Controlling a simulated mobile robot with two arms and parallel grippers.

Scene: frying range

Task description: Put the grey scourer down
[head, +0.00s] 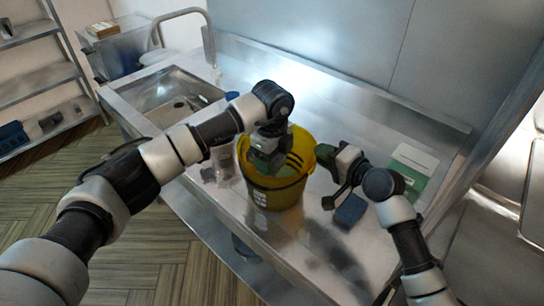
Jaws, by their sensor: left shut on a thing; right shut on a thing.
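A yellow bucket (272,193) stands on the steel counter. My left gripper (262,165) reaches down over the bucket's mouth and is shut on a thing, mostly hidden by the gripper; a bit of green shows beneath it. My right gripper (333,190) is just right of the bucket, above the counter, and is shut on a small dark thing. I cannot tell surely which of these held things is the grey scourer; neither shows clearly.
A dark blue block (350,210) lies on the counter below my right gripper. A clear container (222,160) is left of the bucket. A sink (176,100) is at the back left. The counter (310,250) is bare in front.

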